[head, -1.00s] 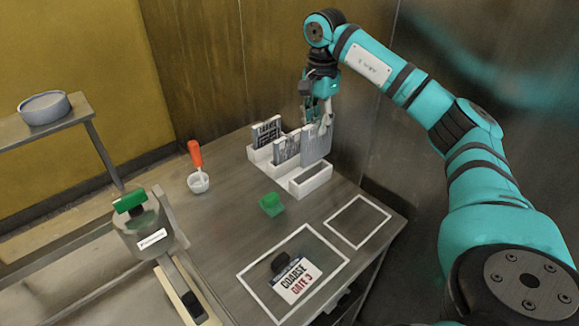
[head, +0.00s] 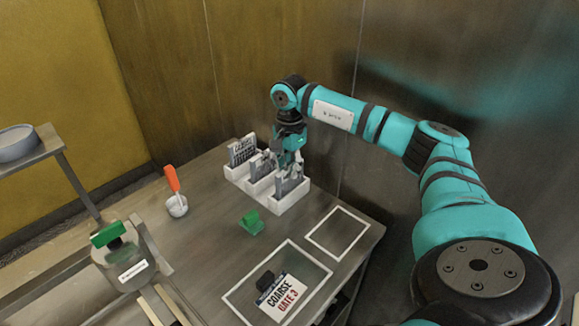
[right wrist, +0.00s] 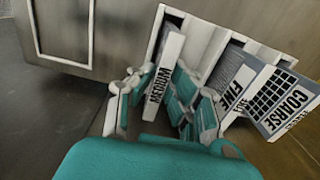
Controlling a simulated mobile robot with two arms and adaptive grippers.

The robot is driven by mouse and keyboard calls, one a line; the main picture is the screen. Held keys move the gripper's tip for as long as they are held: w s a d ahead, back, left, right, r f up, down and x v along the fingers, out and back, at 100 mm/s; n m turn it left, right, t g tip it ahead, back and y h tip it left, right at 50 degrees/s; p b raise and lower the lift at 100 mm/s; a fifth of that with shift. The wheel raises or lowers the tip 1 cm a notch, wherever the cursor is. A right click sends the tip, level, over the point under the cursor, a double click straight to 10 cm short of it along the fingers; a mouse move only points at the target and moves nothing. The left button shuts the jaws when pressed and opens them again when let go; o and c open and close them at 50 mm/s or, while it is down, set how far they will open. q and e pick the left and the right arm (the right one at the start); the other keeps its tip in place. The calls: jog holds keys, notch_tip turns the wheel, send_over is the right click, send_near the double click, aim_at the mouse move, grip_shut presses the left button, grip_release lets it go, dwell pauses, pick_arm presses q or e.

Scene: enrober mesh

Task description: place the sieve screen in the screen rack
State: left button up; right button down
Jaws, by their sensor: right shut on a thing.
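The white screen rack (head: 293,202) stands near the back of the table. The sieve screen, a grey plate labelled MEDIUM (right wrist: 163,75), is in my right gripper (head: 293,162), which is shut on it. In the head view the screen (head: 291,184) is upright in the rack's nearest slot, with its lower edge hidden by the slot wall. I cannot tell whether it touches the bottom. A screen labelled FINE (right wrist: 236,88) is in the middle slot and one labelled COARSE (right wrist: 280,100) in the far slot. My left gripper is out of view.
A COARSE GATE 3 card (head: 283,298) lies in a white outline. Another outline (head: 338,234) is empty. A metal wall is close behind the rack.

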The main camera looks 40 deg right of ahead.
jog(key=shift+f, duration=0.1)
jog(key=c, duration=1.3)
grip_release()
pick_arm(q)
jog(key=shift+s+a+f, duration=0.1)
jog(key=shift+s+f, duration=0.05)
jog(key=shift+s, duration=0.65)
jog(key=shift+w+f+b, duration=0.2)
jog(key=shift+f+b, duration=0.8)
jog(key=shift+b, duration=0.05)
pick_arm(e)
notch_tip(320, 180, up, 12)
jog(key=shift+r, duration=0.15)
